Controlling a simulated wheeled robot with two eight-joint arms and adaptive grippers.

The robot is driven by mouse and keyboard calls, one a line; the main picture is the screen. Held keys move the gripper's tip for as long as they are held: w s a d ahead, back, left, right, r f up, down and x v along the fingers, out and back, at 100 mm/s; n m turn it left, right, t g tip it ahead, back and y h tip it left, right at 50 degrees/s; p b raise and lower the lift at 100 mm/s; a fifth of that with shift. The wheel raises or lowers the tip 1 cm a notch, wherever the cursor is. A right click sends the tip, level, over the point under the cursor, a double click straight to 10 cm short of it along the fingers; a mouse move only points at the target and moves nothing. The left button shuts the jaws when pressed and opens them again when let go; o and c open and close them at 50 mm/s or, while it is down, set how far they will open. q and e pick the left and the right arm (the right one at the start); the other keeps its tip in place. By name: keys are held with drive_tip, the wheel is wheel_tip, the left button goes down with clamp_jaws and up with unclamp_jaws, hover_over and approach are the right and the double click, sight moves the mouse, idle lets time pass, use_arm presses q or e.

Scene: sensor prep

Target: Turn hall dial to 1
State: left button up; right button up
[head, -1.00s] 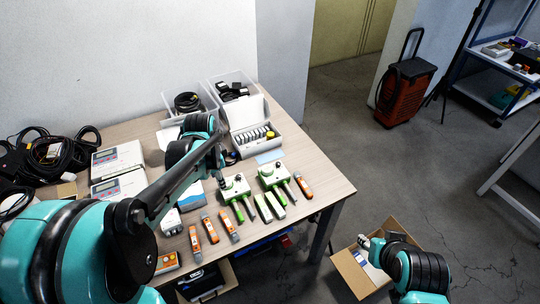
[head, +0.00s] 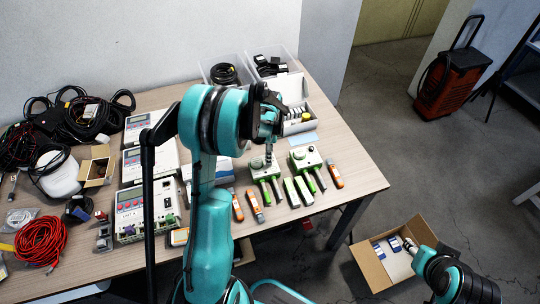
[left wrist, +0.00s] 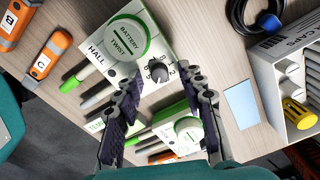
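The hall unit (head: 262,170) is a white box with green-tipped prongs on the table. In the left wrist view, HALL is printed on it (left wrist: 108,57), beside a green-ringed BATTERY TWIST cap (left wrist: 127,39). Its small dark dial (left wrist: 158,72) has numbers around it; I cannot read its setting surely. My left gripper (head: 268,142) hangs over this unit in the head view. In the left wrist view its fingers (left wrist: 163,95) are apart with nothing between the tips; the dial appears just past them. My right gripper (head: 409,245) is over the cardboard box, its fingers too small to judge.
Orange testers (head: 255,204) lie in front. A white caps box (head: 297,112) stands behind. The cardboard box (head: 376,268) is on the floor at right.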

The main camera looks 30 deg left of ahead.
use_arm(q)
drive_tip(key=shift+f, duration=0.2)
clamp_jaws()
drive_tip(key=shift+n, duration=0.3)
